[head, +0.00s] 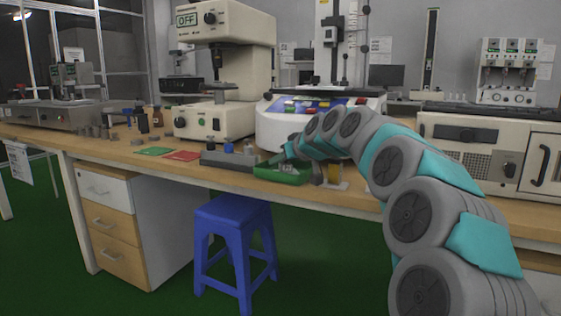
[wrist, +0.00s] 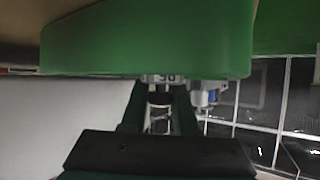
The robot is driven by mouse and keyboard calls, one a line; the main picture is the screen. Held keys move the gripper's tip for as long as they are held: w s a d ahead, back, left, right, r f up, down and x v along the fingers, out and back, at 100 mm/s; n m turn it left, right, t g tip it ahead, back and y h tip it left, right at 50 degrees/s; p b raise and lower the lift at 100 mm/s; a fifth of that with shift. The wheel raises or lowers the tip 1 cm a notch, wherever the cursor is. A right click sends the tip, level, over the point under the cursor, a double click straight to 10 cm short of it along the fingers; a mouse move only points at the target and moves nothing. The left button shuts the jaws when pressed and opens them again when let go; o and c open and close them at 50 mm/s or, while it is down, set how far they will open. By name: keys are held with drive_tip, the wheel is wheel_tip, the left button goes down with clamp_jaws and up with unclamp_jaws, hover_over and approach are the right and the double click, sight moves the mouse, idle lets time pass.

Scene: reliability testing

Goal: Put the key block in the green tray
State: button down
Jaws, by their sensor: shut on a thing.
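The green tray (head: 277,174) lies near the bench's front edge, below the white machine, in the head view. It fills the upper part of the wrist view as a large, close green wall (wrist: 150,45). My gripper (head: 290,160) is at the tray in the head view, partly hidden by my arm. In the wrist view my gripper (wrist: 160,112) is shut on a small pale and dark piece, which looks like the key block (wrist: 160,99). The piece appears close to the tray's edge; I cannot tell whether it touches it.
A grey block with a blue knob (head: 229,157) stands left of the tray. Red (head: 183,156) and green (head: 153,151) flat pieces lie further left. A cream machine (head: 225,75) stands behind. A blue stool (head: 236,220) is in front of the bench (head: 110,150).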

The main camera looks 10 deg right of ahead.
drive_tip(key=c, duration=0.9)
unclamp_jaws()
drive_tip(key=shift+c, duration=0.2)
drive_tip(key=shift+s+r, duration=0.1)
drive_tip(key=shift+r, duration=0.05)
drive_tip(key=v, duration=1.1)
drive_tip(key=shift+s+d+r, duration=0.1)
drive_tip(key=shift+s+d, duration=0.1)
drive_tip(key=shift+s, duration=0.15)
